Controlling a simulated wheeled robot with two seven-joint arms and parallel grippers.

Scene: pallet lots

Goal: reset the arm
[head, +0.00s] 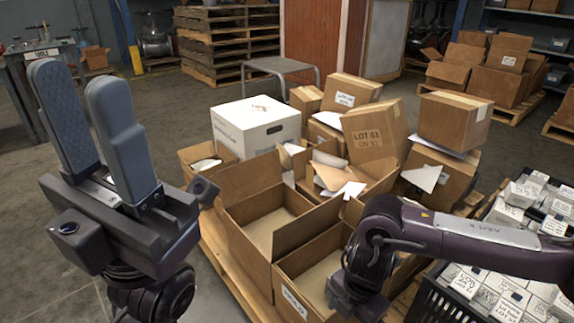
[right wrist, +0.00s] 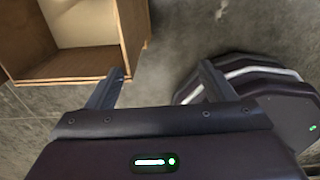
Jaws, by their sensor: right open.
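My left gripper (head: 78,78) stands upright at the left of the head view, with a visible gap between its two grey fingers and nothing between them. My right arm (head: 470,240) reaches in from the right, and its wrist end hangs over the near edge of an open cardboard box (head: 290,300). In the right wrist view my right gripper (right wrist: 158,85) has its fingers wide apart, with only bare floor between them. The right fingertips are hidden in the head view.
Open and closed cartons crowd a wooden pallet (head: 215,245) at the centre, with a white box (head: 232,128) and a carton marked LOT 61 (head: 375,130). A black crate (head: 435,300) of small labelled boxes is at right. Floor (head: 190,108) is clear behind the left gripper.

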